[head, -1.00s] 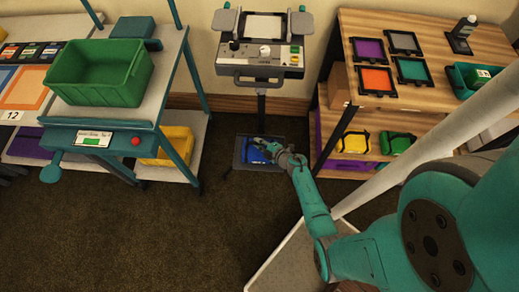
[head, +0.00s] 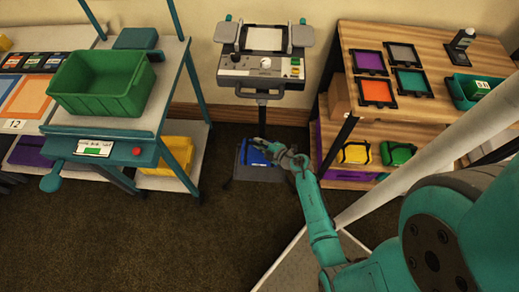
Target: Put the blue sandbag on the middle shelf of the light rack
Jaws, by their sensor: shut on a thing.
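The blue sandbag (head: 252,157) is low down at the foot of the grey control stand, at a dark grey base plate (head: 240,174). My gripper (head: 259,147) reaches down over it from the right and is shut on it; the fingers hide part of it. I cannot tell whether the bag is clear of the plate. The wooden rack (head: 350,95) at the right, seemingly the light rack, has a middle shelf (head: 374,164) with a yellow sandbag (head: 356,153) and a green sandbag (head: 397,153) on it.
The control stand (head: 263,68) rises behind my gripper. A teal-framed cart with a green crate (head: 101,83) is at the left. Carpet (head: 190,235) in front is clear.

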